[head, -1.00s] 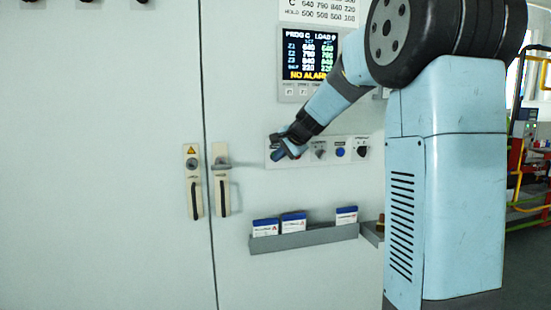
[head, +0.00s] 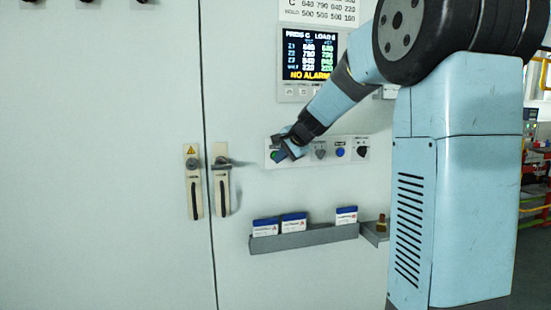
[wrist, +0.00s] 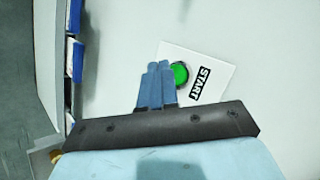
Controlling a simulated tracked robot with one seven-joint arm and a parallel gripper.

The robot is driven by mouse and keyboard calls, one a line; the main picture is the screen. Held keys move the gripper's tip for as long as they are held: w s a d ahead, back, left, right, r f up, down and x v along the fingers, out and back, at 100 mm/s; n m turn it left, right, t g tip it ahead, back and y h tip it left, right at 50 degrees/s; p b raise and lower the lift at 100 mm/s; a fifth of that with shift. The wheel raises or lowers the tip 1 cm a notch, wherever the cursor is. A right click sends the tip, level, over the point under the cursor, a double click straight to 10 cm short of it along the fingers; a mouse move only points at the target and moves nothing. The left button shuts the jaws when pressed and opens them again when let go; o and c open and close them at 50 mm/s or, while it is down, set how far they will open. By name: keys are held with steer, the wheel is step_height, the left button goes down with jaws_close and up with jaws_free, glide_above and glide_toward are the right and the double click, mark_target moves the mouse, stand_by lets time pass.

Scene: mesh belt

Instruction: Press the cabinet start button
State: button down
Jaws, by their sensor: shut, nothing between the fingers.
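The start button (wrist: 180,73) is a round bright green button with a black ring, on a white plate marked START (wrist: 201,83) in the wrist view. In the head view its green face (head: 275,156) shows at the left end of the control strip, partly covered by my gripper. My gripper (head: 284,153) is shut and empty, close to the panel. In the wrist view its two blue fingers (wrist: 159,66) lie together, with the tips just left of the button. I cannot tell whether they touch the panel.
Right of the button on the control strip (head: 330,163) are a dark selector (head: 320,152), a blue button (head: 340,152) and a black knob (head: 362,152). A screen (head: 310,61) above reads NO ALARM. A grey rack (head: 303,237) with small boxes juts out below. Door handles (head: 222,185) stand at left.

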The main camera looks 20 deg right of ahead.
steer(key=shift+s, duration=2.5)
steer(key=s+f+n+g+h, duration=0.1)
steer(key=s+f+n, duration=0.1)
steer(key=s, duration=0.9)
steer(key=s+f+n+g+h, duration=0.1)
steer(key=s+n, duration=0.4)
steer(key=s, duration=0.7)
steer(key=s+f+n+g+h, duration=0.1)
steer(key=s+f+n, duration=0.3)
steer(key=s, duration=0.8)
steer(key=shift+a+h, duration=0.25)
steer(key=shift+h, duration=0.15)
